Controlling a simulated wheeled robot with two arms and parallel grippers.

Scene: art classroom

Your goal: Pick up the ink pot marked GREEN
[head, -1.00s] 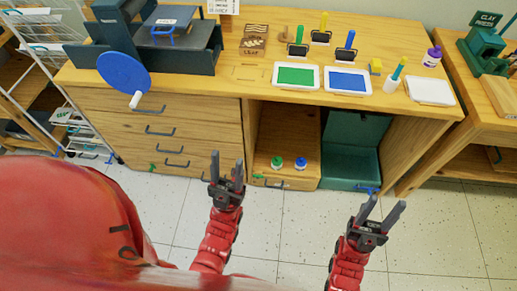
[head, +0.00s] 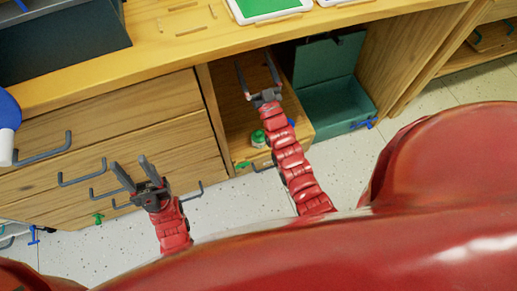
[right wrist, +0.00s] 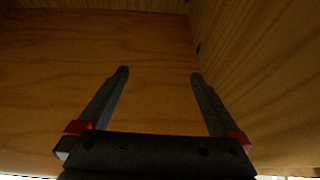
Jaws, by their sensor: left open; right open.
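A small ink pot with a green top (head: 258,136) stands on the wooden floor of the open drawer compartment, just left of my right forearm. Its marking is too small to read. A blue-topped pot (head: 291,122) is mostly hidden behind that forearm. My right gripper (head: 255,62) is open and empty, reaching past the pots into the compartment. In the right wrist view its two fingers (right wrist: 158,78) stand apart before bare wood, with no pot in sight. My left gripper (head: 130,163) is open and empty, in front of the closed drawers at left.
The desk top (head: 180,50) overhangs the compartment. Closed drawers with grey handles (head: 83,176) are at left. A teal bin (head: 340,100) stands right of the compartment. Wood walls are close around the right fingers. A green tray (head: 265,8) is on the desk.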

